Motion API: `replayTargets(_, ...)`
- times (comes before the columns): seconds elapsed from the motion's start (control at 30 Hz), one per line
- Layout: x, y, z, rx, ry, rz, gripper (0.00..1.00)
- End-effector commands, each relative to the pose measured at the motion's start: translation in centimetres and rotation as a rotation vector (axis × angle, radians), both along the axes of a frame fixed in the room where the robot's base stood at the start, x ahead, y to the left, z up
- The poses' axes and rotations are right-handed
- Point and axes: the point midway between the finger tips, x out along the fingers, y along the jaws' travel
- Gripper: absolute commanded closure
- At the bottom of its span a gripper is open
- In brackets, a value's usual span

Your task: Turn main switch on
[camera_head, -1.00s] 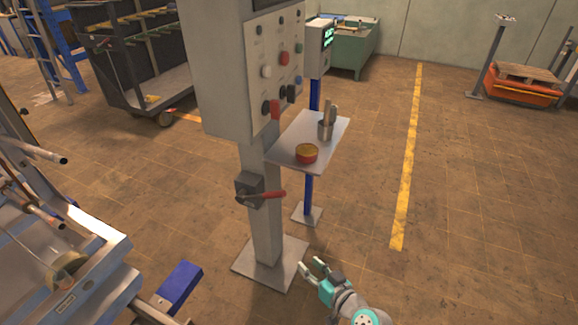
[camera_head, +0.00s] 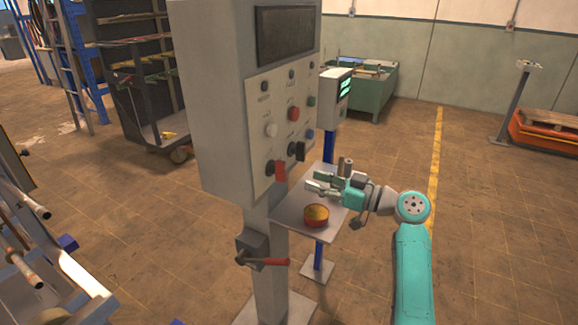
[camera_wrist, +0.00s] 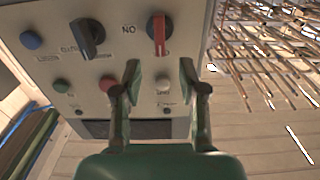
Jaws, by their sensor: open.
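The control panel (camera_head: 283,120) faces right on a grey cabinet. At its bottom is a red-handled rotary switch (camera_head: 280,171), beside a black rotary switch (camera_head: 297,150). The wrist view shows the panel upside down, with the red handle (camera_wrist: 158,34) upright beside lettering and the black knob (camera_wrist: 87,38) to its left. I cannot tell which control is the main switch. My gripper (camera_head: 316,181) is open and empty, to the right of the red switch and apart from it. In the wrist view its fingers (camera_wrist: 163,88) stand apart, with the red handle beyond the gap.
Below my gripper, a small shelf (camera_head: 285,212) holds a red bowl (camera_head: 316,216) and a metal cup, partly hidden by my gripper. A lever with a red handle (camera_head: 270,262) sits on the post below.

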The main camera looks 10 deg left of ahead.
Motion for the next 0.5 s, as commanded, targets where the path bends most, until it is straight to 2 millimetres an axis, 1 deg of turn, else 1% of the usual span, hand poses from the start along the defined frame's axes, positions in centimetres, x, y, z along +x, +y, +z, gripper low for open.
replayTargets(0.17,0.4,1.2,0.3,0.001,-0.004,0.008,0.58)
replayTargets(0.27,0.8,2.6,0.3,0.0,-0.004,0.009,0.58)
replayTargets(0.5,2.3,6.6,0.3,0.0,-0.003,0.008,0.58)
